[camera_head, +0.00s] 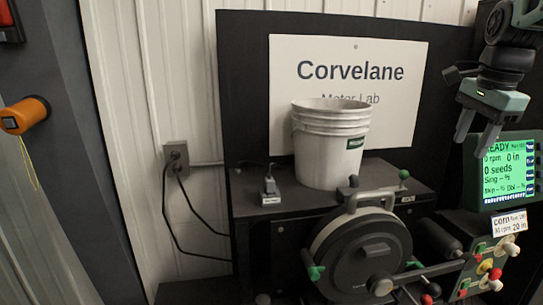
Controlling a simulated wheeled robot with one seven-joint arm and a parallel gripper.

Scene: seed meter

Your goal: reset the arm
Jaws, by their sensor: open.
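My gripper (474,136) hangs at the upper right, fingers pointing down, open with nothing between them. It is in front of the dark backboard, just left of the green-lit display (508,170). The display reads "READY", "0 rpm" and "0 seeds". The round dark seed meter (345,250) with a grey handle on top is below and left of my gripper, apart from it. My arm comes in from the top right corner, and most of it is out of view.
A white bucket (330,150) stands on the black shelf (262,217) before a "Corvelane" sign (395,60). Green-tipped knobs, rods and a small panel with coloured knobs (488,268) crowd the lower right. A wall outlet (176,157) with cables and an orange-capped object (25,115) are left.

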